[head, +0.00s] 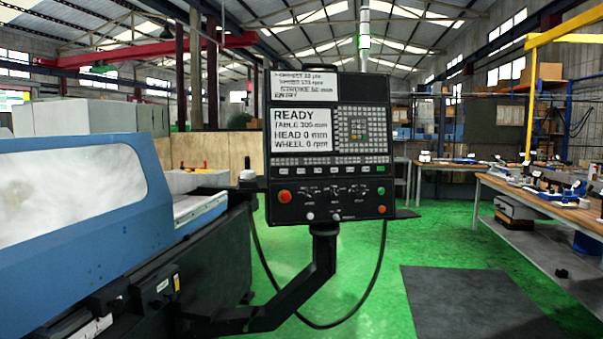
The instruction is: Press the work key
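A black control panel (327,150) stands upright on a bent arm in the middle of the head view. Its screen (301,132) reads READY, TABLE, HEAD 0 mm and WHEEL 0 rpm. A grid of small keys (361,129) sits right of the screen. A row of keys (325,160) runs below it, and a green key (380,169) is at the lower right. The key labels are too small to read, so I cannot tell which is the work key. A red button (284,196) and several knobs are on the lower face. Neither gripper shows.
The blue grinder (80,190) with a large window fills the left. A workbench (545,200) with parts stands at the right. A dark mat (478,300) lies on the green floor. A black cable (372,285) hangs below the panel.

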